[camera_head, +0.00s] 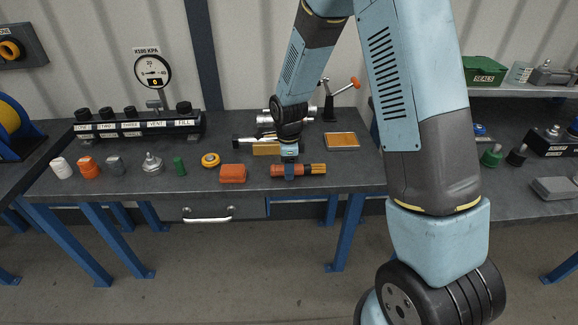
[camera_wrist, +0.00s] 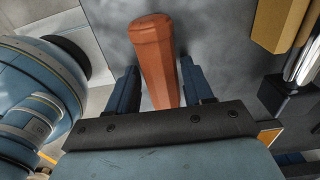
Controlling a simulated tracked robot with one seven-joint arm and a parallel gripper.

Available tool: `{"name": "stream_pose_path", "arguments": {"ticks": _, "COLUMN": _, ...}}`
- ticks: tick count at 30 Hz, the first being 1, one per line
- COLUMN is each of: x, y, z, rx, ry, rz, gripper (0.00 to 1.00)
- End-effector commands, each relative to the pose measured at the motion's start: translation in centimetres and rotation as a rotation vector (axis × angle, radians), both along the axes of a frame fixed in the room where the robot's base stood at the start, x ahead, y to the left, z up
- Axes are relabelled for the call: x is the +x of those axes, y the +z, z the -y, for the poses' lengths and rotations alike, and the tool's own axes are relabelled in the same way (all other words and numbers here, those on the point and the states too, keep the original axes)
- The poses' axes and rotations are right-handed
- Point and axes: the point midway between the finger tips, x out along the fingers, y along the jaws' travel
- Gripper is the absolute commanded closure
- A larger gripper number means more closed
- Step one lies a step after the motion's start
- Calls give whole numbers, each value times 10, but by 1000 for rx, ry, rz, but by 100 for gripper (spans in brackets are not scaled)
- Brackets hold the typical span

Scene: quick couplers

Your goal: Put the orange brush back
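In the wrist view the brush's orange handle (camera_wrist: 154,50) shows between the two blue fingers of my gripper (camera_wrist: 160,72). Narrow gaps show beside the handle, so the fingers look open around it. The brush's far end is hidden under the palm in that view.
An orange-red block (camera_head: 232,173) lies just left of the brush. A yellow-orange bar (camera_head: 266,149) lies behind my gripper, and an orange-topped tray (camera_head: 342,141) stands at the back right. A yellow ring (camera_head: 210,160) and several small fittings line the left bench.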

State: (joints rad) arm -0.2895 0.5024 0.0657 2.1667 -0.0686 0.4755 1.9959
Motion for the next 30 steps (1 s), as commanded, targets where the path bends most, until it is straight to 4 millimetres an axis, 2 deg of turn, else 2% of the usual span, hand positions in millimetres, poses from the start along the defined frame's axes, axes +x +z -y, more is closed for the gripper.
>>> {"name": "stream_pose_path", "arguments": {"ticks": 1, "x": 0, "y": 0, "z": 0, "rx": 0, "ry": 0, "rz": 0, "gripper": 44}}
{"name": "stream_pose_path", "arguments": {"ticks": 4, "x": 0, "y": 0, "z": 0, "rx": 0, "ry": -1, "rz": 1, "gripper": 36}}
{"name": "stream_pose_path", "arguments": {"ticks": 16, "x": 1, "y": -1, "z": 1, "rx": 1, "ry": -2, "rz": 3, "gripper": 36}}
{"name": "stream_pose_path", "arguments": {"ticks": 23, "x": 1, "y": 38, "z": 0, "rx": 2, "ry": -1, "rz": 5, "gripper": 36}}
{"name": "stream_pose_path", "arguments": {"ticks": 30, "x": 1, "y": 85, "z": 1, "rx": 2, "ry": -1, "rz": 5, "gripper": 36}}
